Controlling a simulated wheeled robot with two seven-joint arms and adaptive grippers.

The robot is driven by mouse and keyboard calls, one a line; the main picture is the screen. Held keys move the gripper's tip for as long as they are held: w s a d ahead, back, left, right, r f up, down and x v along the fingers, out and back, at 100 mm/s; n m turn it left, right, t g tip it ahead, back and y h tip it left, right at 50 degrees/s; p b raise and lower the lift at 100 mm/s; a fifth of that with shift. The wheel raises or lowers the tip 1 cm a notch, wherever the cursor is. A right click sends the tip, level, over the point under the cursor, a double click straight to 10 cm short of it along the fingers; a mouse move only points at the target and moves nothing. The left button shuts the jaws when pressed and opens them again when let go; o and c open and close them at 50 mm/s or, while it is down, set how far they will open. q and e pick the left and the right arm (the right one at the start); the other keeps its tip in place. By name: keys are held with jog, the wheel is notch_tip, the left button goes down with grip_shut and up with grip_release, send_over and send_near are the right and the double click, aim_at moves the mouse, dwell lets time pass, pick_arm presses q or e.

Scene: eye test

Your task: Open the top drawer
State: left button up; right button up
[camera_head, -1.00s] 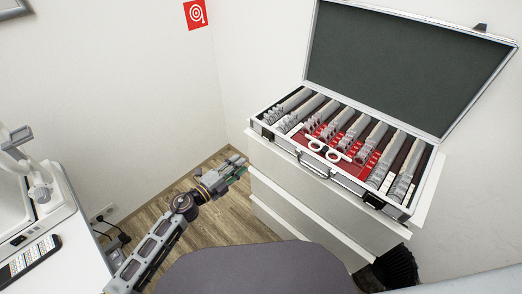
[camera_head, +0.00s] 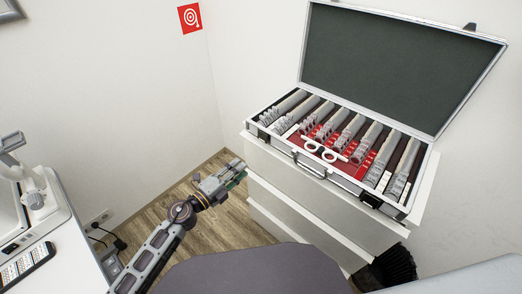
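The white drawer cabinet (camera_head: 423,203) stands against the wall at the right. Its top drawer (camera_head: 290,172) is the front just below the cabinet top and looks closed; no separate handle is visible on it. My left gripper (camera_head: 238,174) is at the left side of the cabinet, close to the left end of the drawer fronts, seen over the floor. Its fingers are small and overlap in this view, so I cannot tell their opening or whether they touch the cabinet. My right gripper is not in view.
An open lens case (camera_head: 297,155) with its lid up sits on the cabinet. A white desk (camera_head: 70,262) with a device and a remote (camera_head: 25,266) is at the left. A grey rounded surface (camera_head: 250,270) fills the bottom middle. A black object (camera_head: 396,266) stands lower right.

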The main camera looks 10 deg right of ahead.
aim_at(261, 150)
pick_arm(q)
jog(key=shift+x, duration=6.15)
jog(key=shift+d, duration=0.1)
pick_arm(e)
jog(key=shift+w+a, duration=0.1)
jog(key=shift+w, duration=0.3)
pick_arm(q)
jog(key=shift+c, duration=0.2)
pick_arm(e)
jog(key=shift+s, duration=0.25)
pick_arm(q)
grip_shut()
